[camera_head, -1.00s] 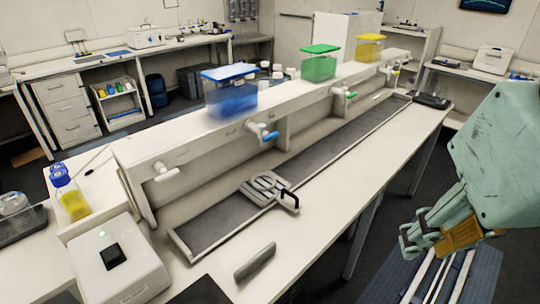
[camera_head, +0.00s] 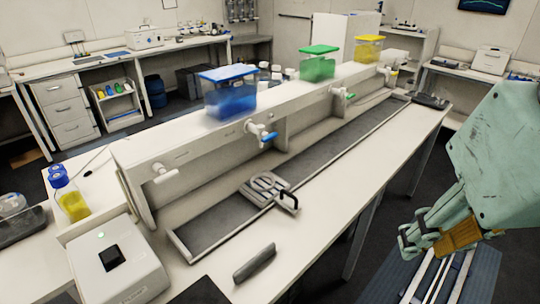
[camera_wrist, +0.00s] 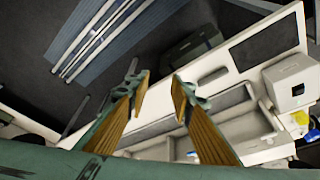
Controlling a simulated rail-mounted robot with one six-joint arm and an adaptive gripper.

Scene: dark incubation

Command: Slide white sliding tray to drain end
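The white sliding tray (camera_head: 258,197), a pale slotted plate with a black handle (camera_head: 289,200) on its right side, sits across the long grey trough (camera_head: 215,222), nearer the trough's close end. I cannot tell which end is the drain end. My gripper (camera_head: 408,240) hangs at the right, off the bench's front side, well apart from the tray. In the wrist view my gripper (camera_wrist: 160,85) has its two fingers spread with nothing between them. I cannot make out the tray clearly in the wrist view.
A grey bar-like object (camera_head: 254,263) lies on the bench in front of the trough. A white box device (camera_head: 118,270) stands at the near left. Blue (camera_head: 230,95), green (camera_head: 318,62) and yellow (camera_head: 369,48) tanks stand on the raised shelf, with taps below. The front bench strip rightward is clear.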

